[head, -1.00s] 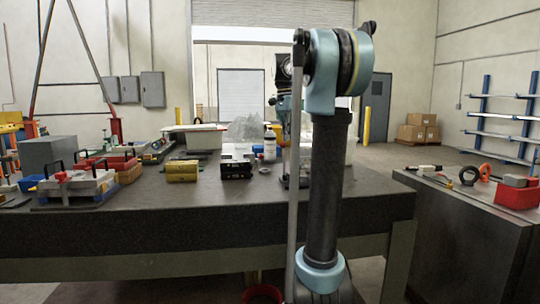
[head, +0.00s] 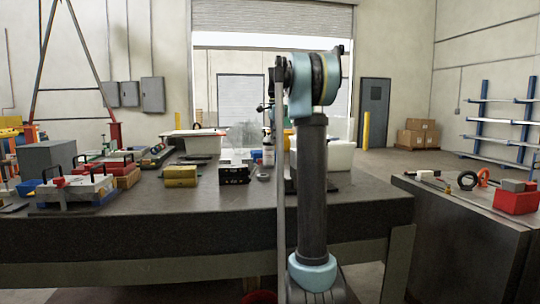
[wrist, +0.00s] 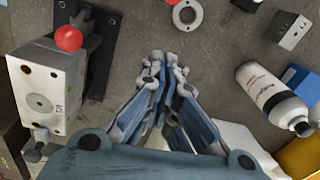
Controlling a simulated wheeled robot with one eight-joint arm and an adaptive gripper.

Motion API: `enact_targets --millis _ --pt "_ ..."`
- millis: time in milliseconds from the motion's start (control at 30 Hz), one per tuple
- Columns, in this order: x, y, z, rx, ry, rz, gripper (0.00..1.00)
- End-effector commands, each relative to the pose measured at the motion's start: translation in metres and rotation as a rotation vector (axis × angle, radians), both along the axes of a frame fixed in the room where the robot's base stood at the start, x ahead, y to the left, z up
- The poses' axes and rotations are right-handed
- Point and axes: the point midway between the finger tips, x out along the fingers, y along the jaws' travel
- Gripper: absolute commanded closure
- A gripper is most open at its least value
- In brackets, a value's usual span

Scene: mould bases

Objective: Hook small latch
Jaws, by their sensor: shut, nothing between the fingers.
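In the wrist view my gripper (wrist: 165,68) points over the grey bench top, its fingers together with nothing between them. Left of it is a pale metal block (wrist: 45,95) with a round boss. A red ball knob (wrist: 69,38) is at the block's top end and a dark lever is beside it, on a black plate (wrist: 95,60). This may be the latch, but I cannot tell for sure. The fingers are apart from it. In the head view my arm hides this area. There, a mould base with black handles (head: 75,190) sits at the bench's left.
A pale ring (wrist: 187,14) is ahead of the fingers. A yellow block (head: 180,176) and a black block (head: 234,173) are left of my arm.

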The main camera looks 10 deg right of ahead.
Motion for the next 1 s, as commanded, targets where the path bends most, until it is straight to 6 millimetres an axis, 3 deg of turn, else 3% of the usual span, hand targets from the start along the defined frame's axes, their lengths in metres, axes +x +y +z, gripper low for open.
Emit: enact_targets --millis 167,633,800,1000 --pt "0.001 -0.001 -0.02 0.0 0.0 0.0 1.0" --pt "0.005 -0.002 -0.101 0.0 0.0 0.0 1.0" --pt "0.0 0.022 -0.089 0.0 0.0 0.003 1.0" --pt "-0.002 0.034 -0.085 0.0 0.0 0.002 1.0"
